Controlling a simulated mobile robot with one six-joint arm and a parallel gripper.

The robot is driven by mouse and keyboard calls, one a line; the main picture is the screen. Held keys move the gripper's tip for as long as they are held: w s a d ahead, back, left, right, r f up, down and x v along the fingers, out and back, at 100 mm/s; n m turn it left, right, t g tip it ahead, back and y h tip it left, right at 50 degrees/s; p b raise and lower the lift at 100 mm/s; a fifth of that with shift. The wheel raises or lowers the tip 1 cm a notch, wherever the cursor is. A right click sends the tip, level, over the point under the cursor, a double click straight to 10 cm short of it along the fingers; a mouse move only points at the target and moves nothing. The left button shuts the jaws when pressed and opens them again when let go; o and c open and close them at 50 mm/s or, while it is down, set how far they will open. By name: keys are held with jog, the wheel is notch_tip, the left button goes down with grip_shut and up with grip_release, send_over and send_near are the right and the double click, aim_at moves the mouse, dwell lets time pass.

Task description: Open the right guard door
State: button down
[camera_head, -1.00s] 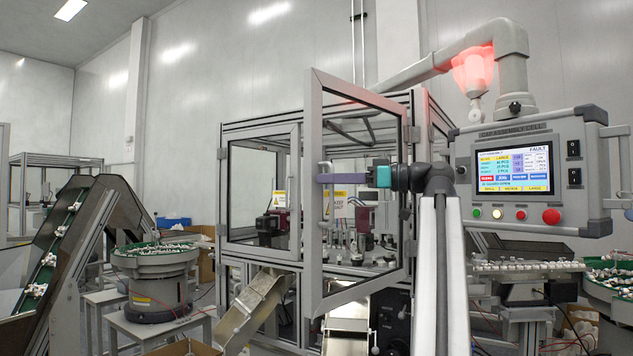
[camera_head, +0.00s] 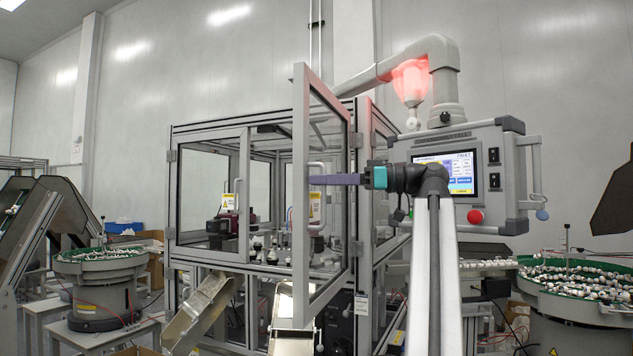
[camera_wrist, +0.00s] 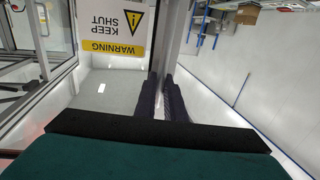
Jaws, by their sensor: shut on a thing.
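The right guard door, a clear panel in a grey frame (camera_head: 300,110), stands swung outward from the cabinet, hinged on its right side. Its grey handle (camera_head: 317,212) is on the free-edge upright. My gripper (camera_head: 318,180), with purple fingers and a teal body, reaches in from the right and is shut on this handle. In the wrist view the dark fingers (camera_wrist: 172,98) are close together against the door's upright; the handle between them is mostly hidden. A yellow and white warning label (camera_wrist: 115,28) shows beside it.
The left guard door (camera_head: 205,190) is shut. The control panel (camera_head: 500,150) with a lit screen stands right, behind my arm; a red lamp (camera_head: 411,80) glows above. A metal chute (camera_head: 200,315) is low at the front. Feeder bowls (camera_head: 100,262) and (camera_head: 580,290) stand either side.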

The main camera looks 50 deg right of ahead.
jog(key=shift+w+r, duration=0.1)
jog(key=shift+w, duration=0.1)
jog(key=c, duration=2.1)
grip_release()
jog(key=shift+w+a, duration=0.1)
jog(key=b+v, duration=0.1)
jog(key=v, duration=1.3)
